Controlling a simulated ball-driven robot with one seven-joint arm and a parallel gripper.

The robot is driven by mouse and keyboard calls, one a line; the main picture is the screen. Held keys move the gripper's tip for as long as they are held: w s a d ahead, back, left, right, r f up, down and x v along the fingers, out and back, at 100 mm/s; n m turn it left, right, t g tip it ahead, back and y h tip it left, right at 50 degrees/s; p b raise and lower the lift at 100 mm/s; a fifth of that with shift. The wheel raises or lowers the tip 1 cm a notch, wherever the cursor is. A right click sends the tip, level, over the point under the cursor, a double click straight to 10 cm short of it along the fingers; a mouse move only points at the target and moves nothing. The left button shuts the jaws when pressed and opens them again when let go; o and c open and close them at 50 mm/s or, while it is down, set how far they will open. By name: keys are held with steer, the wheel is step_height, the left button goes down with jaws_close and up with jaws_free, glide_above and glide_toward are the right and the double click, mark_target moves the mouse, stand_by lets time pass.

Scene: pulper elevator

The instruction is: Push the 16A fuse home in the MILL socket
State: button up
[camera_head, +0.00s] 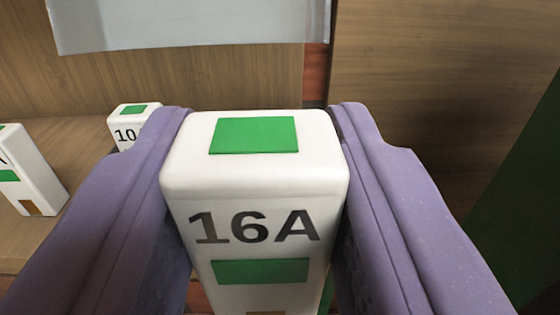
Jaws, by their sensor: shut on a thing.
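The 16A fuse (253,190) is a white block with a green patch on its top, a dark "16A" label and a green band on its front. My gripper (256,180) is shut on it, with one purple finger against each side. The fuse's lower end runs out of the bottom of the picture, where a brown patch just shows. I cannot see the MILL socket or any socket label, so I cannot tell whether the fuse touches one.
A white fuse marked "10" (126,133) stands behind the left finger, partly hidden by it. Another white fuse (32,172) is at the left edge on a wooden shelf (85,185). A grey panel (190,22) hangs above, and a wooden wall (430,70) is at right.

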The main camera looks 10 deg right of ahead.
steer(key=shift+f+b, duration=0.1)
steer(key=shift+b, duration=0.45)
steer(key=w+d+b, duration=0.2)
steer(key=w+b, duration=0.2)
steer(key=w, duration=0.7)
steer(key=shift+w+d+f, duration=0.15)
steer(key=shift+w+f, duration=0.2)
steer(key=shift+w, duration=0.05)
steer(key=shift+w+f+b, duration=0.2)
steer(key=shift+b, duration=0.35)
steer(key=shift+s, duration=0.2)
steer(key=shift+f, duration=1.05)
stand_by(1.2)
steer(key=shift+f, duration=0.25)
steer(key=shift+f, duration=0.85)
stand_by(0.9)
